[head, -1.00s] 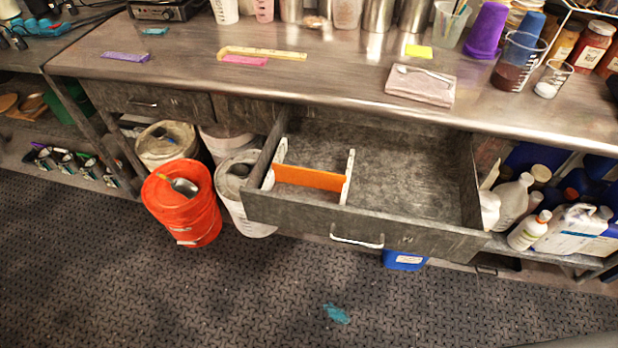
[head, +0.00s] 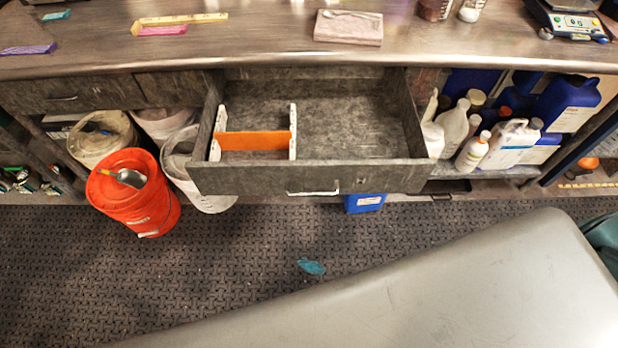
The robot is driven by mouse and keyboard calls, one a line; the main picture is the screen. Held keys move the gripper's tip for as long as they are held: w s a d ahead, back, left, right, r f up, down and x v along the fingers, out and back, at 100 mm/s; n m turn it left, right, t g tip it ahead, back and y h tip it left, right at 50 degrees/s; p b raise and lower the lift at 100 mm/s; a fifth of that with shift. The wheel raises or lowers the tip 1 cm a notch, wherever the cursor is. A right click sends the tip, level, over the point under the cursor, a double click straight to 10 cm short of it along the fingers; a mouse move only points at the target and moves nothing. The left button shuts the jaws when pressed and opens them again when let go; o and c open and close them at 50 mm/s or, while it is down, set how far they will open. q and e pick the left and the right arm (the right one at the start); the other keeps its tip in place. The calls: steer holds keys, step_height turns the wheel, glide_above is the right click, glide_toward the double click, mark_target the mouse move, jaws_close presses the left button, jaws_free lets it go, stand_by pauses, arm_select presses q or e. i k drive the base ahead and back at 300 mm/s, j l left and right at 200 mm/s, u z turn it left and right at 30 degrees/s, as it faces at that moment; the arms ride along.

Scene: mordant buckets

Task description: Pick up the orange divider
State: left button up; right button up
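The orange divider (head: 253,140) is a flat strip standing across the left part of the open drawer (head: 264,180). It spans between two white slotted rails (head: 293,132) that run front to back. Nothing covers it. Neither of my grippers is in the head view. A large smooth grey shape, which may be part of my own arm, fills the lower right of the view, well in front of the drawer.
An orange-red bucket (head: 136,195) with a scoop (head: 128,178) and pale buckets stand left of the drawer. Bottles (head: 474,152) stand on a low shelf to its right. A folded cloth (head: 348,27) lies on the counter above. A teal scrap (head: 311,267) lies on the floor.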

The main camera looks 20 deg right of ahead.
mark_target(227, 140)
steer(key=i+j, duration=0.25)
steer(key=j, duration=0.15)
steer(key=i+j, duration=0.2)
steer(key=j, duration=0.25)
steer(key=i+j, duration=0.25)
steer(key=j, duration=0.15)
